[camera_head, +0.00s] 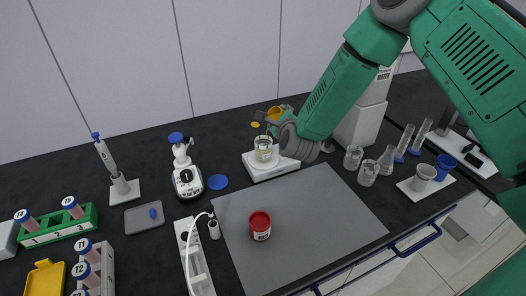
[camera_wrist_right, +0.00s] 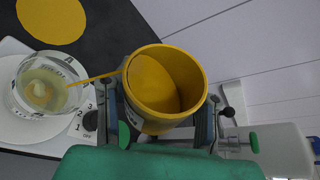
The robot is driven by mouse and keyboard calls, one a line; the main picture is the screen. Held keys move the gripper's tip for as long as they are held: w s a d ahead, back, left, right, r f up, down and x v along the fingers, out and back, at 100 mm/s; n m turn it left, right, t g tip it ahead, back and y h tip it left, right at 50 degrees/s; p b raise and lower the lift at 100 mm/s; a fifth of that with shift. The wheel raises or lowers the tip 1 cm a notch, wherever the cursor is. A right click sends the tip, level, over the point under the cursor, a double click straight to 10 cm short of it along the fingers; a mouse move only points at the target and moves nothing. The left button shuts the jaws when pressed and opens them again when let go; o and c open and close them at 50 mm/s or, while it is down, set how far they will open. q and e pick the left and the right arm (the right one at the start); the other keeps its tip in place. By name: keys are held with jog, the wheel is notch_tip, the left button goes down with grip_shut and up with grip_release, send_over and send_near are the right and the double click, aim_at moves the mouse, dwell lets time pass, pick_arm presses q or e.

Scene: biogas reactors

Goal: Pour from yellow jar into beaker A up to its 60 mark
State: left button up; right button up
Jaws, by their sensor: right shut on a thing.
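My right gripper (camera_head: 278,122) is shut on the yellow jar (camera_head: 274,112), tilted above a glass beaker (camera_head: 263,148) on a white device (camera_head: 278,166). In the right wrist view the jar (camera_wrist_right: 165,85) sits between the gripper fingers. A thin yellow stream (camera_wrist_right: 98,77) runs from its rim to the beaker (camera_wrist_right: 48,88). The beaker holds pale yellowish liquid; its fill level against the marks cannot be read. A yellow disc, perhaps the jar's lid, lies on the bench in the right wrist view (camera_wrist_right: 50,18). My left gripper is not in view.
A grey mat (camera_head: 310,215) with a red jar (camera_head: 260,226) lies in front. Several empty glass vessels and a blue cup (camera_head: 446,166) stand to the right. A blue-capped bottle device (camera_head: 185,172) and tube racks (camera_head: 58,226) stand to the left.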

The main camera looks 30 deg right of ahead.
jog(key=shift+f+b, duration=0.15)
jog(key=shift+b, duration=0.2)
dwell(0.3)
jog(key=shift+d+n+h+b, duration=0.1)
jog(key=shift+n+h+b, duration=0.25)
jog(key=shift+b, duration=0.25)
dwell(1.2)
jog(key=shift+m+y+b, duration=0.55)
jog(key=shift+m+b, duration=0.05)
jog(key=shift+m, duration=0.15)
jog(key=shift+m+y+b, duration=0.3)
jog(key=shift+m+b, duration=0.05)
jog(key=shift+m, duration=0.15)
jog(key=shift+d+r+g+p, duration=0.3)
jog(key=shift+d+r+p, duration=0.15)
jog(key=shift+d+r, duration=0.3)
jog(key=d+r+p, duration=0.1)
jog(key=d+r, duration=0.1)
jog(key=d+r+p, duration=0.1)
jog(key=d, duration=0.1)
jog(key=shift+d+r, duration=0.2)
jog(key=shift+r, duration=0.15)
